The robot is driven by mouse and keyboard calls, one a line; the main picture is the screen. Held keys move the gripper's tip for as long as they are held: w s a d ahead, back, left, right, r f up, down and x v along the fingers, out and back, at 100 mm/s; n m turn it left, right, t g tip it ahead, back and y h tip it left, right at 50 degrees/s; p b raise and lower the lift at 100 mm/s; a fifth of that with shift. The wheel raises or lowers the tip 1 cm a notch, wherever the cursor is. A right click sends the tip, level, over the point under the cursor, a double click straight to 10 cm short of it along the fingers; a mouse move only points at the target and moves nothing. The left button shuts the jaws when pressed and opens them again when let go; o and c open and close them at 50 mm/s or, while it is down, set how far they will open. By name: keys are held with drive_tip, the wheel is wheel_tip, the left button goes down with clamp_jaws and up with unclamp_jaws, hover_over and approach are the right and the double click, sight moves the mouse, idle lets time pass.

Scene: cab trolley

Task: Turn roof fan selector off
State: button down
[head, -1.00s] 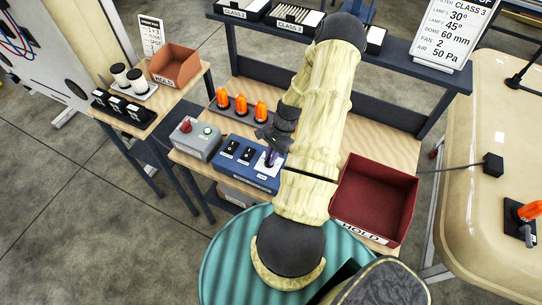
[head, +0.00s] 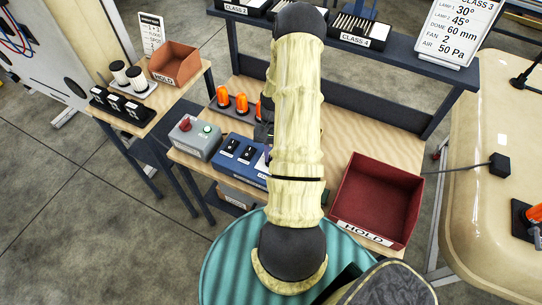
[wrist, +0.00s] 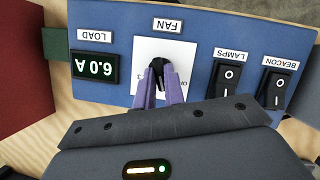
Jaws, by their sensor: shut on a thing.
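The roof fan selector is a black knob (wrist: 157,66) on a white plate (wrist: 180,50) labelled FAN, on the blue control panel (wrist: 205,40) in the wrist view. My gripper (wrist: 161,76) has its purple fingers on either side of the knob and is shut on it. The knob's exact pointer position is hard to read behind the fingers. In the head view the blue panel (head: 228,166) stands on the wooden bench, and my arm hides the knob and most of my gripper.
Beside the selector are the LAMPS switch (wrist: 229,79), BEACON switch (wrist: 276,89) and LOAD display (wrist: 95,67), reading 6.0 A. A grey switch box (head: 194,138), orange beacons (head: 241,102) and a red HOLD bin (head: 376,198) stand nearby. A card (head: 457,30) lists FAN 2.

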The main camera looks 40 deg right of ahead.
drive_tip(key=n, duration=0.2)
drive_tip(key=n+h+b, duration=0.1)
drive_tip(key=n+g, duration=0.1)
drive_tip(key=n, duration=0.1)
drive_tip(key=shift+w+a+n+h, duration=0.2)
drive_tip(key=shift+w+n+h, duration=0.1)
drive_tip(key=shift+h, duration=0.1)
drive_tip(key=shift+a+n+h+b, duration=0.1)
drive_tip(key=shift+n+h+b, duration=0.65)
drive_tip(key=shift+n, duration=1.25)
drive_tip(key=shift+r, duration=0.1)
drive_tip(key=c, duration=1.5)
unclamp_jaws()
drive_tip(key=shift+s, duration=0.1)
drive_tip(key=b+v, duration=0.1)
drive_tip(key=v, duration=0.4)
drive_tip(key=b+v, duration=0.1)
drive_tip(key=v, duration=0.5)
drive_tip(key=b+v, duration=0.1)
drive_tip(key=v, duration=0.5)
drive_tip(key=shift+w+a, duration=0.15)
drive_tip(key=shift+w, duration=0.3)
